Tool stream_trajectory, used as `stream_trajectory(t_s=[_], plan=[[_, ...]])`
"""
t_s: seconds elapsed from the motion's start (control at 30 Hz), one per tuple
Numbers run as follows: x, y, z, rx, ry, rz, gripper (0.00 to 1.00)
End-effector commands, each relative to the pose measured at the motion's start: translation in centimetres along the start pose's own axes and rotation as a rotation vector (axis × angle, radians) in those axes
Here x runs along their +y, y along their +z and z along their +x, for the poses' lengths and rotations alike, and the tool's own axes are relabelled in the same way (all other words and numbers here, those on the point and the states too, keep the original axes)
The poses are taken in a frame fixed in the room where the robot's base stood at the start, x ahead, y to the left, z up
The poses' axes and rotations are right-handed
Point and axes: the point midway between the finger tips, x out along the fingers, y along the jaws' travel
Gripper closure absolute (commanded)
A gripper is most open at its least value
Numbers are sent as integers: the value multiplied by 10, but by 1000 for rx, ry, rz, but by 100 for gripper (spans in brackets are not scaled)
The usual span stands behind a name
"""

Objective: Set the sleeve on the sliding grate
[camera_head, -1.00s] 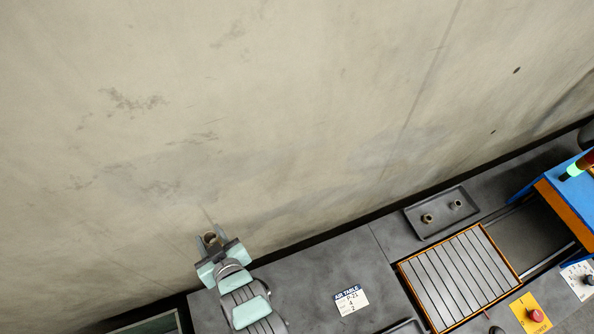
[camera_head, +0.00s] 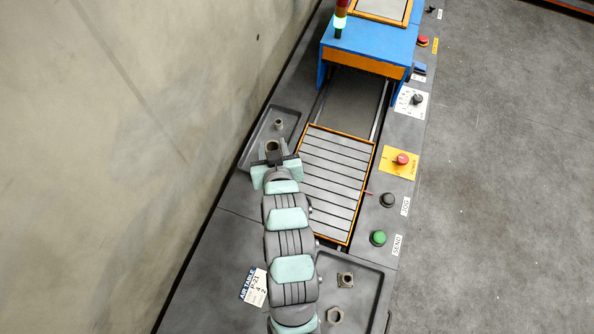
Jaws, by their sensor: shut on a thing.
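My gripper (camera_head: 273,152) is shut on a short brownish sleeve (camera_head: 272,146), a ring with its opening facing up. It holds the sleeve over the near part of the dark tray (camera_head: 252,143), just left of the sliding grate (camera_head: 338,180). The grate is a slatted grey panel with an orange rim, and its slats are bare. I cannot tell the sleeve's height above the tray. A smaller round part (camera_head: 280,123) stands in the tray just beyond the gripper. My gripper and arm hide part of the tray and the grate's left edge.
A blue-and-orange machine (camera_head: 368,50) stands beyond the grate, with rails between. Red (camera_head: 402,159), black (camera_head: 388,200) and green (camera_head: 378,238) buttons line the right edge. A second tray (camera_head: 366,306) in front holds a square part (camera_head: 345,280) and a hex nut (camera_head: 335,316).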

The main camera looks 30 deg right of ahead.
Motion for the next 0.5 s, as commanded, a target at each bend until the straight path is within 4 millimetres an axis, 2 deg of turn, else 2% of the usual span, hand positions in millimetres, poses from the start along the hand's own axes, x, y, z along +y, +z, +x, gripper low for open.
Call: stream_trajectory(t_s=[0.03,0.2,0.33,0.5], plan=[[29,15,18,11,55,31,100],[106,28,36,8,196,114,100],[144,35,38,7,266,157,100],[166,42,40,3,306,184,100]])
